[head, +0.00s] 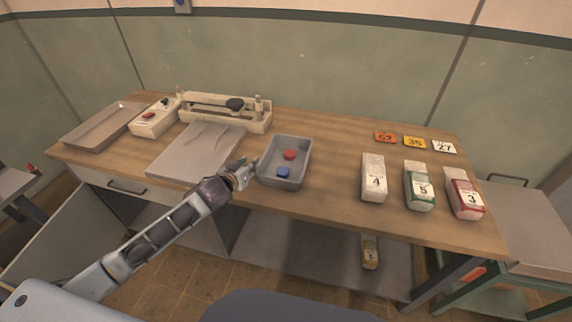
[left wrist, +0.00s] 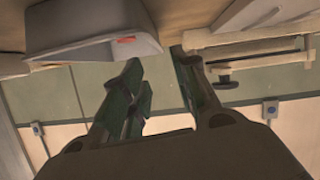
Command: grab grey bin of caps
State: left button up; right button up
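The grey bin (head: 280,184) stands on the wooden workbench, right of the flat grey plate. A red cap (head: 290,154) and a blue cap (head: 283,172) lie inside it. My left gripper (head: 247,171) is at the bin's left side, close to its near left corner. In the left wrist view the gripper (left wrist: 160,72) is open with its fingers apart and nothing between them. The bin (left wrist: 85,40) appears upside down there, just beyond the fingertips, with a bit of the red cap (left wrist: 124,40) showing. I cannot tell if the fingers touch it. My right gripper is out of view.
The grey plate (head: 195,150) lies left of the bin. A tray (head: 100,124), a switch box (head: 155,118) and a beige device (head: 226,112) are at the back left. Numbered packets (head: 374,180) stand at the right. The bench between bin and packets is clear.

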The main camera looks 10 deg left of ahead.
aim_at(265, 155)
pick_arm(q)
jog(key=shift+w, duration=0.1)
dwell(0.3)
jog(key=shift+x, duration=4.15)
jog(key=shift+f, duration=0.15)
jog(key=shift+w+d+f+p, duration=0.25)
jog(key=shift+w+d+f, duration=0.1)
jog(key=shift+w, duration=0.4)
jog(key=shift+w+d+f+p, duration=0.2)
jog(key=shift+w+f, duration=0.15)
jog(key=shift+w, duration=0.35)
jog(key=shift+x, duration=0.95)
jog(key=shift+f, duration=0.1)
grip_shut()
